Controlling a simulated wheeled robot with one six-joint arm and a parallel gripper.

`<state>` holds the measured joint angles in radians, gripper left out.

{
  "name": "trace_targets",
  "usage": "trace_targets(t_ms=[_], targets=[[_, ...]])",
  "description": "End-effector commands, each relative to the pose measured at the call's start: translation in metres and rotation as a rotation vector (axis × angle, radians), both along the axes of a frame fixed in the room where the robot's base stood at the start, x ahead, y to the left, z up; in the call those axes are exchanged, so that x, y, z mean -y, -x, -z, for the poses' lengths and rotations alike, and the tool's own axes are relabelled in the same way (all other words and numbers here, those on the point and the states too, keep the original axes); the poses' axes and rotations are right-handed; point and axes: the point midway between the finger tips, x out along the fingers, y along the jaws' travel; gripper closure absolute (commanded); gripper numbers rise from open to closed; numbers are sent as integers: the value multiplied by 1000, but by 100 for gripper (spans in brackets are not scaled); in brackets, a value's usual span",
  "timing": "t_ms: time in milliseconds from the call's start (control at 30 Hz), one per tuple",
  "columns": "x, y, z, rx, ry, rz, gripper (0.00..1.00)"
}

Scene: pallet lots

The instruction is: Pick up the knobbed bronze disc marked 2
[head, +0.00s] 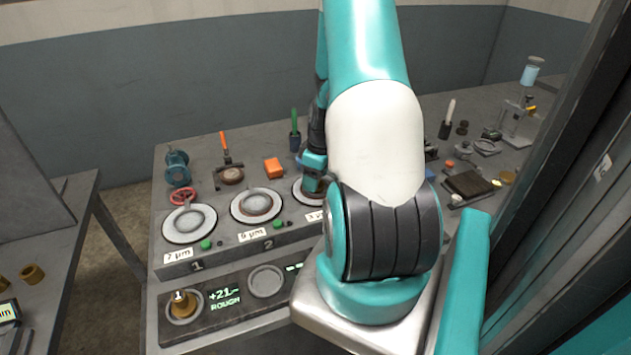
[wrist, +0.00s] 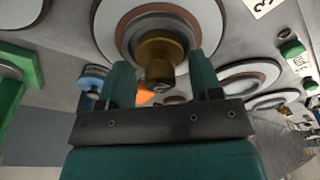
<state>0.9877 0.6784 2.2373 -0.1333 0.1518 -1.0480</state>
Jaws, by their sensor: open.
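In the wrist view a bronze disc with a round knob (wrist: 158,50) sits on a pale round plate (wrist: 108,25). My gripper (wrist: 160,62) is open, with one finger on each side of the knob; I cannot tell whether they touch it. Any number on this knob is not readable. In the head view my gripper (head: 313,182) is over the third round plate from the left, and it and my arm hide most of that plate and the disc. Another knobbed bronze disc (head: 183,306), its knob marked 1, sits in the lower front panel at the left.
Two more round plates, left (head: 189,222) and middle (head: 257,205), stand beside it on the bench. An orange block (head: 274,168), a red handwheel (head: 183,196) and a green-handled tool (head: 295,130) stand behind. An empty round recess (head: 266,281) is in the front panel.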

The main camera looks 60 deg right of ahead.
Motion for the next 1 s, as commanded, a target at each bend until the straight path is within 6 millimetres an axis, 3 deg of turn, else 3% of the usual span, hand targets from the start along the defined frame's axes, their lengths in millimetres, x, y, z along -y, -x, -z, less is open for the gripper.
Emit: trace_targets(t_ms=[167,433,767,1000], targets=[[0,0,0,0,0,0,42],[0,0,0,0,0,0,100],[0,0,-3,1,1,0,100],[1,0,-33,3,5,1,100]])
